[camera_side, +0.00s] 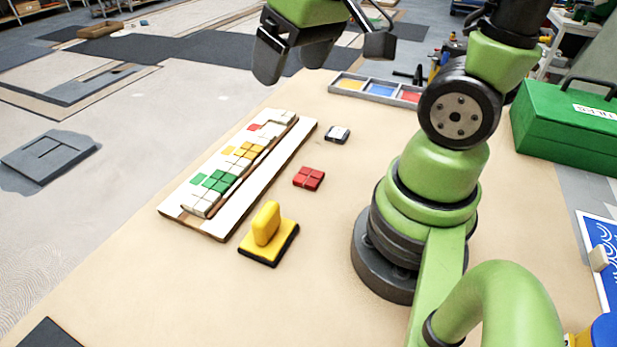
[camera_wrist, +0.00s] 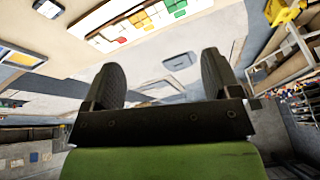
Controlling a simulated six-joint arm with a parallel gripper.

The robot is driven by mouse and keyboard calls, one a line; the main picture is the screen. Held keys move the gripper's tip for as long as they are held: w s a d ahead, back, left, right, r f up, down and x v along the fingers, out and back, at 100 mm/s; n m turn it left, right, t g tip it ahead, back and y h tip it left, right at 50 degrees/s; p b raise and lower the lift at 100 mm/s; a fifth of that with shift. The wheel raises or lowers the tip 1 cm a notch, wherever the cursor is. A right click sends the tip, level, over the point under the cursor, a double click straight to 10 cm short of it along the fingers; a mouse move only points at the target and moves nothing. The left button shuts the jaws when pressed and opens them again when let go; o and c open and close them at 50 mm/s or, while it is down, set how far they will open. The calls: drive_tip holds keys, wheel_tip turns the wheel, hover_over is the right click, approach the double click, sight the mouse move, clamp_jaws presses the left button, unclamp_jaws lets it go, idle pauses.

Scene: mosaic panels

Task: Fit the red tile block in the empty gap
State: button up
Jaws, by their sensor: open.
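The red tile block (camera_side: 309,178), a small square of red tiles, lies flat on the tan work surface, right of the mosaic panel. The mosaic panel (camera_side: 269,175) is a long pale board with a row of white, green, yellow and red tiles. It also shows upside-down at the top of the wrist view (camera_wrist: 90,40). The gap is too small to make out surely. My gripper (camera_side: 294,58) is open and empty, high above the far end of the panel. Its two dark fingers stand apart in the wrist view (camera_wrist: 162,80). I cannot make out the red block there.
A yellow-handled tool on a dark base (camera_side: 267,228) stands near the panel's front end. A small dark-edged white block (camera_side: 337,134) lies behind the red block. A sectioned tray (camera_side: 333,86) is at the back and a green case (camera_side: 563,125) at right.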

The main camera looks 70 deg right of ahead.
drive_tip(key=w+d+f+n+g, duration=0.1)
drive_tip(key=w+d+f+g, duration=0.15)
drive_tip(key=d+f, duration=0.45)
drive_tip(key=n+g, duration=0.2)
hover_over(308, 176)
drive_tip(key=f, duration=1.3)
drive_tip(key=shift+s+a, duration=0.15)
drive_tip(key=shift+a, duration=0.05)
drive_tip(key=shift+d+f, duration=0.15)
drive_tip(key=shift+f, duration=1.25)
drive_tip(key=shift+d+f, duration=0.1)
drive_tip(key=shift+f, duration=1.25)
drive_tip(key=shift+c, duration=0.5)
drive_tip(key=c, duration=0.9)
